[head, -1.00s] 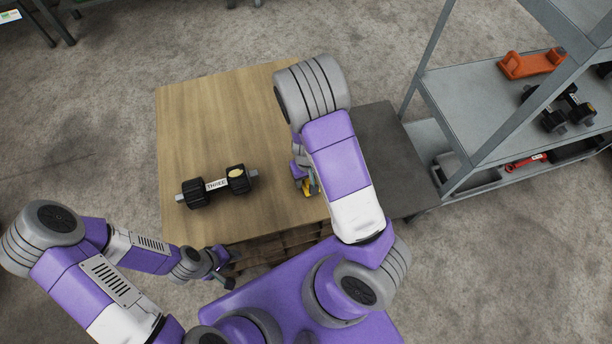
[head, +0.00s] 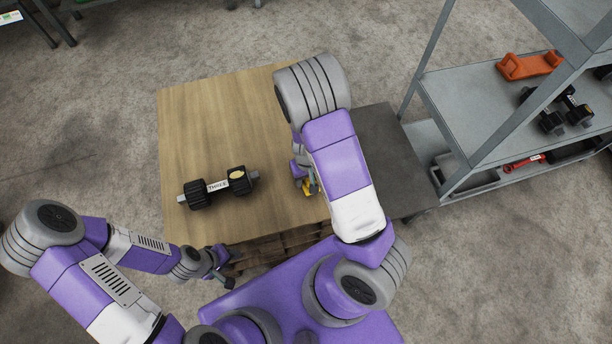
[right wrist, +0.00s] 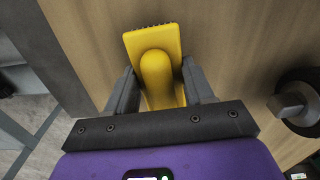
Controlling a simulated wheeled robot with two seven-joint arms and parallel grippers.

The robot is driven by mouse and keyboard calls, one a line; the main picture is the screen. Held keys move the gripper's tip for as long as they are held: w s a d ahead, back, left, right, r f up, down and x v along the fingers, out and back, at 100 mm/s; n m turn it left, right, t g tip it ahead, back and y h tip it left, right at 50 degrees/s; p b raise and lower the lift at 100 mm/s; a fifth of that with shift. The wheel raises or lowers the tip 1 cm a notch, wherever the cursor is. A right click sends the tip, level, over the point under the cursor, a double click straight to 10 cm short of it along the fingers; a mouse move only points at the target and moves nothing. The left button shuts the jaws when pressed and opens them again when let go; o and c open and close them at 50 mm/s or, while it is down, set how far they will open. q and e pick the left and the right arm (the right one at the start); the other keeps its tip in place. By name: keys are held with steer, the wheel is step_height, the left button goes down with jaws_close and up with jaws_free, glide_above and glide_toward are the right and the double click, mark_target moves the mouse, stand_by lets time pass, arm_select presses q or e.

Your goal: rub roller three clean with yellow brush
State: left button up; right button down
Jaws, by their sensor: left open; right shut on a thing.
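Roller three (head: 217,186) lies on its side on the wooden table top, a black double-ended roller with a white label reading THREE and a pale yellowish patch (head: 237,174) on its right end. The yellow brush (right wrist: 154,65) is in my right gripper (right wrist: 154,88), which is shut on its handle. In the head view the brush (head: 309,187) is mostly hidden under my right arm, to the right of the roller and apart from it. In the right wrist view a roller end (right wrist: 298,103) shows at the right. My left gripper (head: 226,277) is open and empty near the table's front left edge.
The wooden table top (head: 215,115) is clear behind the roller. A dark grey surface (head: 385,150) adjoins it at the right. A grey shelf rack (head: 470,110) further right holds an orange object (head: 530,65), more black rollers (head: 565,112) and a red tool (head: 525,162).

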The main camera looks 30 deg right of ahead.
steer(key=shift+r+p, duration=2.05)
steer(key=shift+r, duration=0.25)
steer(key=c, duration=1)
jaws_free()
jaws_close()
